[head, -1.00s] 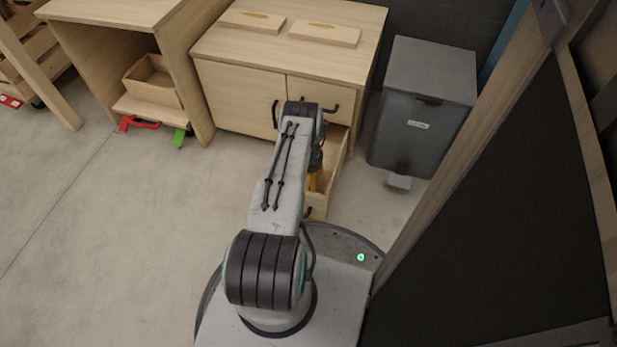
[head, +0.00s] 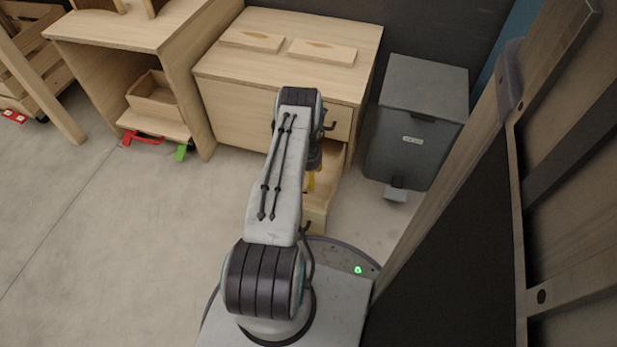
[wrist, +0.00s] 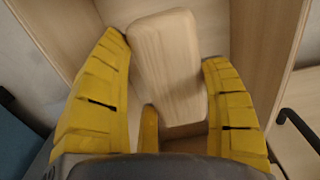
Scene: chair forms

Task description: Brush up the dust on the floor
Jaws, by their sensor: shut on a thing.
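My gripper (wrist: 166,50) has yellow fingers, one on each side of a pale wooden piece with rounded corners (wrist: 165,85), and is shut on it. I cannot tell whether this piece is the brush, as no bristles show. In the head view my gripper (head: 312,181) shows only as a bit of yellow beyond my arm, over the open lower drawer (head: 330,185) of a wooden cabinet. The held piece is hidden there. I make out no clear dust patch on the floor (head: 80,240).
The wooden cabinet (head: 235,105) carries two wooden boards. A grey pedal bin (head: 415,120) stands right of it. A wooden desk (head: 120,30) with a small box (head: 155,97) is at left. A dark framed panel (head: 450,240) closes off the right. Floor at left is free.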

